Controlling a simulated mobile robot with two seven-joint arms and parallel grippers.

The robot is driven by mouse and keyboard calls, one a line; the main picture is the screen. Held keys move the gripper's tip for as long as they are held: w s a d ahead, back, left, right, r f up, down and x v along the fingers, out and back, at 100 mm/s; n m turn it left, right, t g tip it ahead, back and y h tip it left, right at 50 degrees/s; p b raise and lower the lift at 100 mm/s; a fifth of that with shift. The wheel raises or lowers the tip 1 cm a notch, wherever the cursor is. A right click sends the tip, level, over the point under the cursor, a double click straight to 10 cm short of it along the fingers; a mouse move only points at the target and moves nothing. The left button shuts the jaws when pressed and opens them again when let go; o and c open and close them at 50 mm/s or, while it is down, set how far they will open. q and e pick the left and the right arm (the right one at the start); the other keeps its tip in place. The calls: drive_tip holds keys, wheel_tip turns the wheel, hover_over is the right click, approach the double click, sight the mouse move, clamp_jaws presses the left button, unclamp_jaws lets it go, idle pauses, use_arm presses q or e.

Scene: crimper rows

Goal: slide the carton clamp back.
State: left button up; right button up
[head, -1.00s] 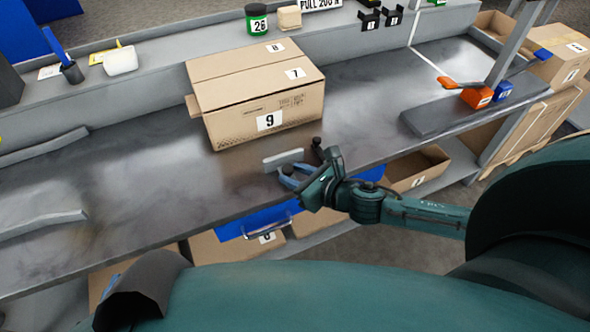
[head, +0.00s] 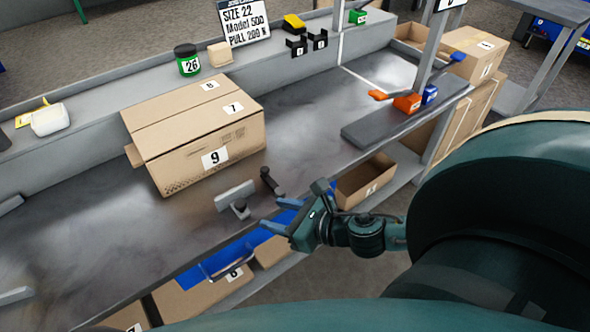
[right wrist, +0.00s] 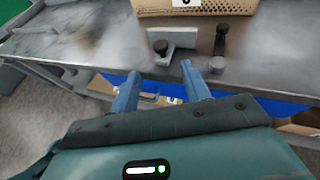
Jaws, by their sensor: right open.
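The carton (head: 190,168), a closed tan box labelled 9 on its front, stands on the grey bench. The carton clamp, a pale grey upright plate (head: 235,194) with a dark knob (head: 240,208) on its near side, stands in front of the carton with a gap between them. The plate also shows in the right wrist view (right wrist: 181,38). A dark upright post or lever (head: 270,181) stands to its right. My right gripper (head: 279,214) is open and empty at the bench's front edge, just right of the knob and apart from it. My left gripper is out of view.
An orange and blue tool (head: 407,102) lies on a grey slab (head: 400,122) at the right. A green jar (head: 188,60) and a sign (head: 244,22) stand on the back shelf. A blue drawer (head: 235,250) is below the front edge.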

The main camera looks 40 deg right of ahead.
drive_tip(key=v, duration=0.4)
drive_tip(key=shift+s, duration=0.1)
idle(0.5)
